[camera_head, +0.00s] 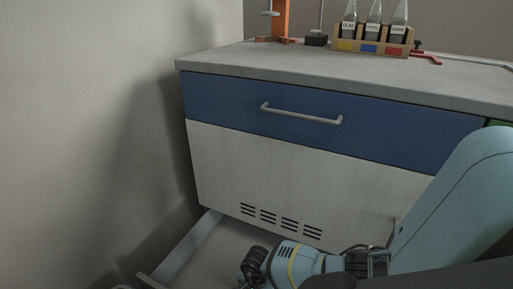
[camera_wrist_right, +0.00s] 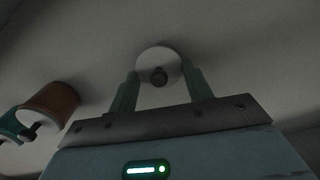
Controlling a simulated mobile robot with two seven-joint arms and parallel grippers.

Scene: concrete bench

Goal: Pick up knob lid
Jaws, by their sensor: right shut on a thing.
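The knob lid (camera_wrist_right: 152,57) is a pale round disc with a dark knob at its middle, in the right wrist view. My right gripper (camera_wrist_right: 160,72) is shut on it, with one green finger at either side of the disc. Whether the lid touches the surface behind it cannot be told. In the head view my right arm comes in from the right and reaches down to an open lower drawer (camera_head: 199,238); its fingers and the lid are hidden there. My left gripper is in neither view.
A brown cylinder (camera_wrist_right: 53,98) with a pale knobbed end and a teal one (camera_wrist_right: 10,126) lie left of the gripper. A blue drawer front (camera_head: 225,103) with a bar handle is closed above. A bottle rack (camera_head: 372,47) stands on the bench. A wall borders the left.

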